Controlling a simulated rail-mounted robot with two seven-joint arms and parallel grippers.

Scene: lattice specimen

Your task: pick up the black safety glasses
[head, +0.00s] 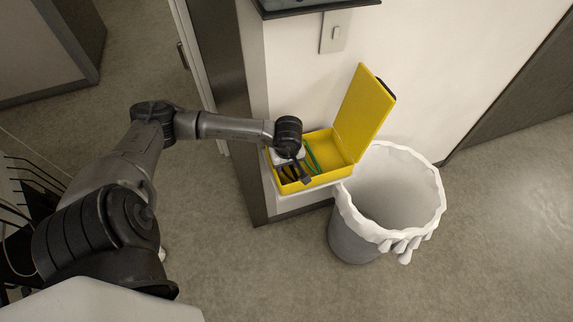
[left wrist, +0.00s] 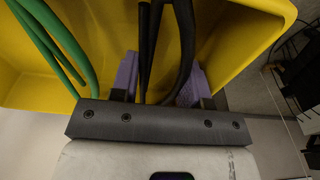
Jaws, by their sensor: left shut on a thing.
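The black safety glasses (left wrist: 184,45) show in the left wrist view as dark curved strips between the purple fingertips of my left gripper (left wrist: 158,80). My left gripper (head: 296,175) is shut on them, inside the open yellow box (head: 340,172) in the head view. The gripper and wrist hide much of the glasses there. I cannot tell whether the glasses touch the box floor. My right gripper is not in view.
Green glasses (head: 314,158) lie in the box beside my gripper; they also show in the left wrist view (left wrist: 60,45). The box's raised lid (head: 362,115) stands on its right side. A lined bin (head: 385,205) stands to the right, and a wall is behind.

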